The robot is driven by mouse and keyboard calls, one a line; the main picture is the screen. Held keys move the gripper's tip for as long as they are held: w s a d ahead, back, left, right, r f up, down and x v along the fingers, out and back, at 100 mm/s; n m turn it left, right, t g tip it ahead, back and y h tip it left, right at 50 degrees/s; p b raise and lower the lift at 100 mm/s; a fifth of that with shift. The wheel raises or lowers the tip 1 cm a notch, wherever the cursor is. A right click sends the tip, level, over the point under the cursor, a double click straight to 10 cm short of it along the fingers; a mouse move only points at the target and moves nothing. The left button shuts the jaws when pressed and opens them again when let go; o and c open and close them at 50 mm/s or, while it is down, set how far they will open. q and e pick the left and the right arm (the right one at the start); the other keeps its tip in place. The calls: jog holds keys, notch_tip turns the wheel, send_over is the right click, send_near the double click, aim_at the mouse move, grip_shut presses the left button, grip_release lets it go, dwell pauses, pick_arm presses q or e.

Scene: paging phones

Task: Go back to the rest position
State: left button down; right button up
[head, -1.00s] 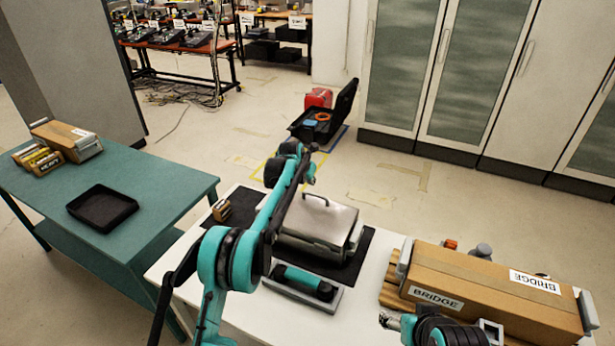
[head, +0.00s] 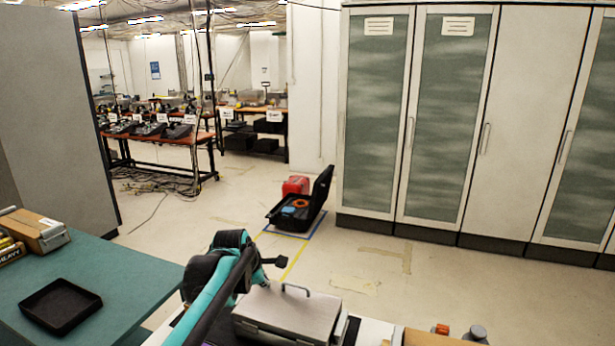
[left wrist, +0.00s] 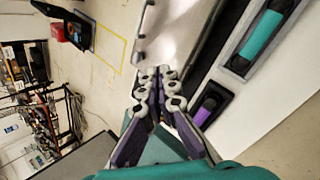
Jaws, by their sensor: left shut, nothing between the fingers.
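My left gripper (head: 275,263) shows in the head view beside the far left of the metal case (head: 290,312); its arm covers part of that area. In the left wrist view, the left gripper (left wrist: 160,82) has its fingers together with nothing between them. The case (left wrist: 180,28) lies beyond the fingertips there. A teal handset in a grey cradle (left wrist: 265,35) and a smaller dark and purple device (left wrist: 207,106) are to the right. My right gripper is out of view.
A green table (head: 110,275) at the left carries a black tray (head: 60,305) and a cardboard box (head: 30,230). An open black toolbox (head: 300,208) and a red container (head: 296,185) sit on the floor. Tall cabinets (head: 450,120) stand behind. Floor between is clear.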

pick_arm(q)
jog(key=s+a+f+m+b, duration=0.1)
jog(key=s+f+m, duration=0.3)
jog(key=s, duration=0.7)
jog(key=s+a+f+m+y+b, duration=0.1)
jog(key=s+a+f+m+b, duration=0.1)
jog(key=s+f+m, duration=0.3)
jog(key=s+a+f+m+b, duration=0.1)
jog(key=s+f+m, duration=0.3)
jog(key=s+m, duration=0.7)
jog(key=s+a, duration=0.1)
jog(key=s, duration=0.5)
jog(key=shift+s+a+f+y, duration=0.15)
jog(key=shift+s+a+y, duration=0.05)
jog(key=shift+a+y, duration=0.15)
